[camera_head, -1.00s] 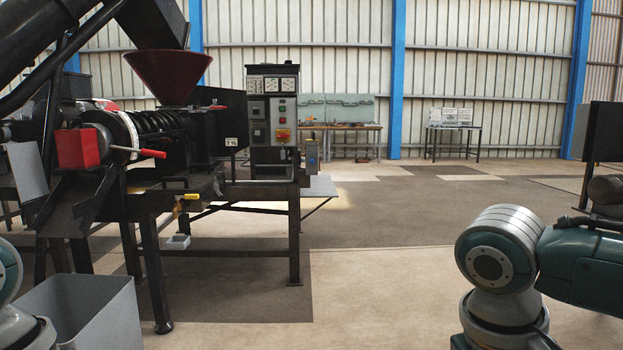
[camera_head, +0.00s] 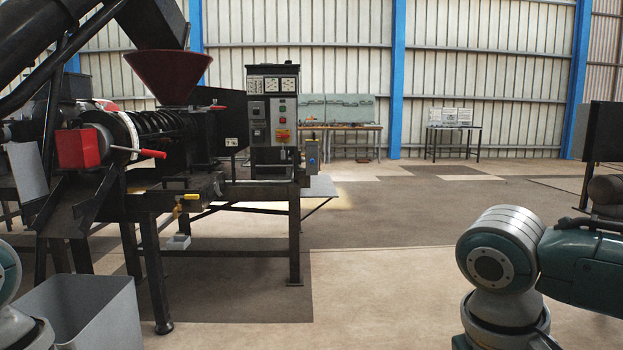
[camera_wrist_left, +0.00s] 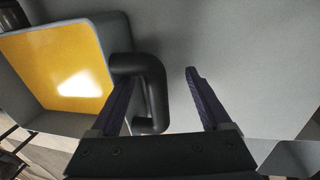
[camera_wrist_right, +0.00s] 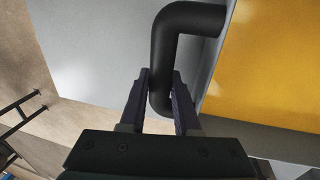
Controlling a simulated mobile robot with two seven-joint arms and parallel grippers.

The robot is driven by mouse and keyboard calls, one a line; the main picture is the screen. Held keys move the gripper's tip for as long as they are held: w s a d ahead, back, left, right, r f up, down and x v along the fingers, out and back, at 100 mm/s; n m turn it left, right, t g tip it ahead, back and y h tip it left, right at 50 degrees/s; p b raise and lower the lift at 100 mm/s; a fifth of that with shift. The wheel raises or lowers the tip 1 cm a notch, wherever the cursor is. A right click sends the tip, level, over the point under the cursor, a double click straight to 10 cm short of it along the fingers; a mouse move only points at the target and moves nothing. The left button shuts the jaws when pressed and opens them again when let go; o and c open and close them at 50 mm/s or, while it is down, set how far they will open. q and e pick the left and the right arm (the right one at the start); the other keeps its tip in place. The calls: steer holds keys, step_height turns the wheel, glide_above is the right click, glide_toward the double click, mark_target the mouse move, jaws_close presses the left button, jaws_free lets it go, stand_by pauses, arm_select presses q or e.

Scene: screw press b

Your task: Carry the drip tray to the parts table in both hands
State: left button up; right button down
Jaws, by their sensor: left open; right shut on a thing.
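The drip tray is a grey-rimmed tray (camera_wrist_left: 118,38) with yellow contents, at the left of the left wrist view. It also shows in the right wrist view, at the right, by its yellow inside (camera_wrist_right: 268,60). My left gripper (camera_wrist_left: 160,75) is open, with a black tray handle (camera_wrist_left: 152,70) between its fingers, closer to the left finger. My right gripper (camera_wrist_right: 161,72) is shut on the other black handle (camera_wrist_right: 188,20). In the head view both grippers and the tray are out of frame.
In the head view the screw press (camera_head: 170,130) stands at left, with a grey bin (camera_head: 95,310) in front. A workbench (camera_head: 345,128) and a small table (camera_head: 453,128) stand by the back wall. The floor (camera_head: 400,220) between is clear.

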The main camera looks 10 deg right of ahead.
arm_select(q)
steer(key=shift+d+r, duration=0.25)
steer(key=shift+d, duration=0.1)
arm_select(e)
steer(key=shift+a, duration=0.25)
arm_select(q)
steer(key=shift+w+a+r, duration=0.1)
steer(key=shift+a+r, duration=0.05)
steer(key=shift+r, duration=0.65)
steer(key=shift+a+r, duration=0.15)
steer(key=shift+r, duration=0.6)
steer(key=shift+a+r, duration=0.1)
steer(key=shift+r, duration=0.25)
arm_select(e)
steer(key=shift+d, duration=0.2)
steer(key=shift+c, duration=0.3)
jaws_free()
steer(key=shift+d, duration=0.1)
arm_select(q)
step_height(320, 180, up, 12)
steer(key=a, duration=0.2)
steer(key=shift+a+f, duration=0.25)
steer(key=shift+a, duration=0.05)
steer(key=shift+w+r, duration=0.1)
arm_select(e)
steer(key=shift+o, duration=0.3)
steer(key=shift+r, duration=0.1)
